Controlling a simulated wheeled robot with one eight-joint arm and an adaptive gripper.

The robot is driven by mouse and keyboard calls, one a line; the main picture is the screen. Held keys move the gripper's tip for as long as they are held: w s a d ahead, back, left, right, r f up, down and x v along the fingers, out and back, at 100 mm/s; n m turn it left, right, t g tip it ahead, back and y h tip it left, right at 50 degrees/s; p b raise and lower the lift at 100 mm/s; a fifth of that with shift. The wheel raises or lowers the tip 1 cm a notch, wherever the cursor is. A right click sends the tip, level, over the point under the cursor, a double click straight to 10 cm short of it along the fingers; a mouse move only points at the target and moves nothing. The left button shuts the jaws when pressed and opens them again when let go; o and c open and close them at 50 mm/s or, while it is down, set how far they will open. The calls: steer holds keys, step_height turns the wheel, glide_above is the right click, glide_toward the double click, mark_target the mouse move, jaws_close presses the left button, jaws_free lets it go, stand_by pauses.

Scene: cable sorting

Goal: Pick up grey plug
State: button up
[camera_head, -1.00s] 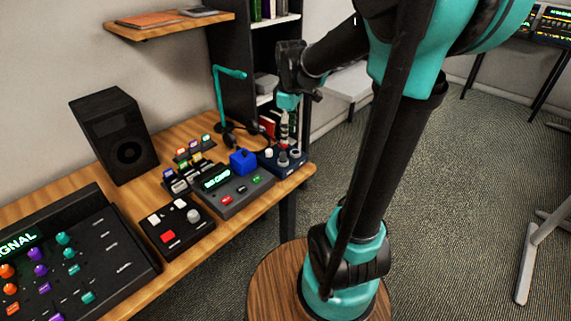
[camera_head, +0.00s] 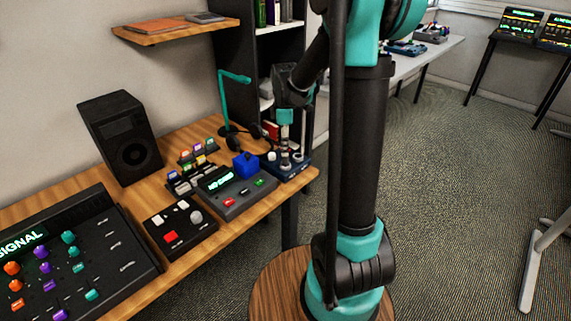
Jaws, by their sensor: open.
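A dark navy box (camera_head: 290,172) stands at the right end of the wooden table. Small pale and grey round pieces (camera_head: 285,160) sit on its top. They are too small for me to tell which one is the grey plug. My gripper (camera_head: 288,148) points down just above this box, with its fingers apart and near the pieces. It is open, and I see nothing held in it. The fingertips partly cover the tops of the pieces, and I cannot tell whether they touch.
A grey device with a lit display (camera_head: 217,181) and a blue cube (camera_head: 245,165) stand left of the box. A teal lamp (camera_head: 222,95), headphones (camera_head: 256,131) and a shelf unit (camera_head: 262,60) are behind. A black speaker (camera_head: 121,138) stands further left.

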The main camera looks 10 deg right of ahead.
mark_target(285, 162)
steer(key=shift+w+d+f, duration=0.1)
steer(key=shift+f, duration=1.5)
steer(key=shift+w+d+f, duration=0.1)
steer(key=shift+f, duration=1.45)
steer(key=shift+c, duration=0.6)
jaws_close()
